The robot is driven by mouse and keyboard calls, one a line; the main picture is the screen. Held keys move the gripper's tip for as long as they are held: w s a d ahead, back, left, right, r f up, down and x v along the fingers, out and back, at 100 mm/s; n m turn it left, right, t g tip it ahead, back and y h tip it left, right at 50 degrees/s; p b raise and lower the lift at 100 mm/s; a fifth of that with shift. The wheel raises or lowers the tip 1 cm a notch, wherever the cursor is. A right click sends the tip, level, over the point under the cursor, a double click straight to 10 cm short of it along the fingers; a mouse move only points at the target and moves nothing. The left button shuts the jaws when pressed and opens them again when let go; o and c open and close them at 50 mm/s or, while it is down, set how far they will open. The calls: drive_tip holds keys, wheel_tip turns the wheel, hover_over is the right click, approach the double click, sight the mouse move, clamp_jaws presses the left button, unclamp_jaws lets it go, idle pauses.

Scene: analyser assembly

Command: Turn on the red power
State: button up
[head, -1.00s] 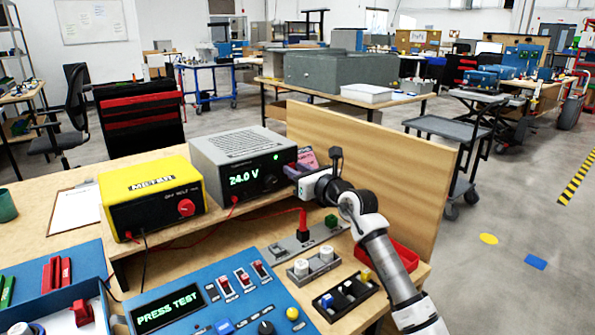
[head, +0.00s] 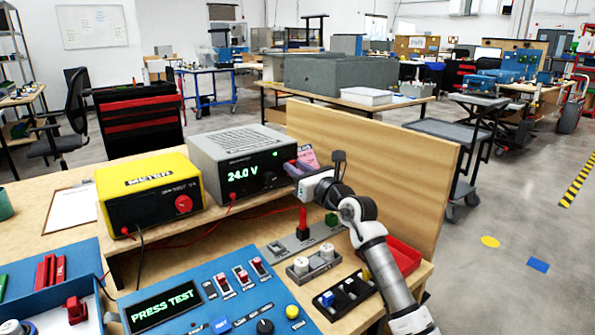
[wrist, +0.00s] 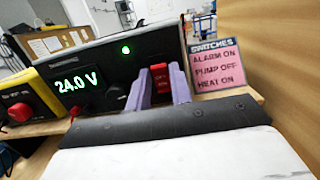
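The grey power supply (head: 243,150) stands on the raised wooden shelf. Its display reads 24.0 V and a green light is lit. A red rocker switch (wrist: 160,76) is on the right of its front panel in the wrist view; its lower part and sides are partly hidden by my fingers. My gripper (wrist: 163,92) has two pale purple fingers, set apart, one on each side of the switch in the picture. I cannot tell whether they touch it. In the head view my gripper (head: 291,168) is at the supply's right front and hides the switch.
A pink switches card (wrist: 216,66) stands right of the supply, by a wooden panel (head: 370,160). A yellow meter (head: 150,195) stands to the left. Below are a blue control panel (head: 215,300) reading PRESS TEST, an upright red lever (head: 302,222) and a red bin (head: 402,256).

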drive_tip(key=o, duration=0.3)
drive_tip(key=b+v, duration=0.1)
drive_tip(key=v, duration=1.3)
drive_tip(key=shift+b, duration=0.4)
